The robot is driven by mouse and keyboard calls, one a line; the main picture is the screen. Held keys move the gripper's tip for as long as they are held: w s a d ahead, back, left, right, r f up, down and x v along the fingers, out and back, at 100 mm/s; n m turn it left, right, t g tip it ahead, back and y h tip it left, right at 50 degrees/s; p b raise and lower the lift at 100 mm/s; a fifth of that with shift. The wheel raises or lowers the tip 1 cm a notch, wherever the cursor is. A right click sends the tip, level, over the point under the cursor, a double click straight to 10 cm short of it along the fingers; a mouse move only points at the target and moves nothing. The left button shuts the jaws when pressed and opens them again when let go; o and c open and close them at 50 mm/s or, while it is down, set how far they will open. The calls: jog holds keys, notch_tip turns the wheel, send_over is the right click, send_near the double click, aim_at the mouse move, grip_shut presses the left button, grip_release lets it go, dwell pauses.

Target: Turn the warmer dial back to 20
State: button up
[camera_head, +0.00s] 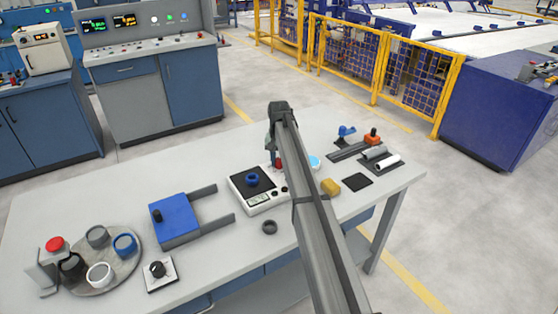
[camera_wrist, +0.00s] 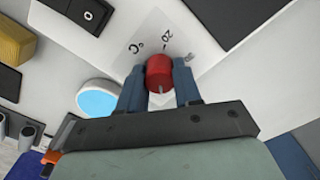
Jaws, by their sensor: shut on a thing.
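The warmer dial is a red round knob (camera_wrist: 159,69) on a pale plate (camera_wrist: 150,28) printed with a "20" and a "°C" mark. A pale line shows on the knob's near side in the wrist view; I cannot read which value it points to. My gripper (camera_wrist: 160,88) has its two blue fingers shut on the knob's sides. In the head view the red knob (camera_head: 279,163) shows only partly beside my gripper (camera_head: 273,160), and my arm hides much of the plate.
A light blue disc (camera_head: 315,162), a yellow block (camera_head: 331,187) and a black pad (camera_head: 357,181) lie right. A dark ring (camera_head: 269,227) lies near the front edge.

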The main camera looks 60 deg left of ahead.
jog(key=n, duration=0.4)
jog(key=shift+n, duration=0.4)
jog(key=n, duration=0.3)
jog(key=shift+n, duration=0.3)
jog(key=n, duration=1.2)
jog(key=shift+n, duration=0.3)
jog(key=n, duration=0.3)
jog(key=shift+n, duration=0.4)
jog(key=n, duration=0.3)
jog(key=shift+n, duration=2.2)
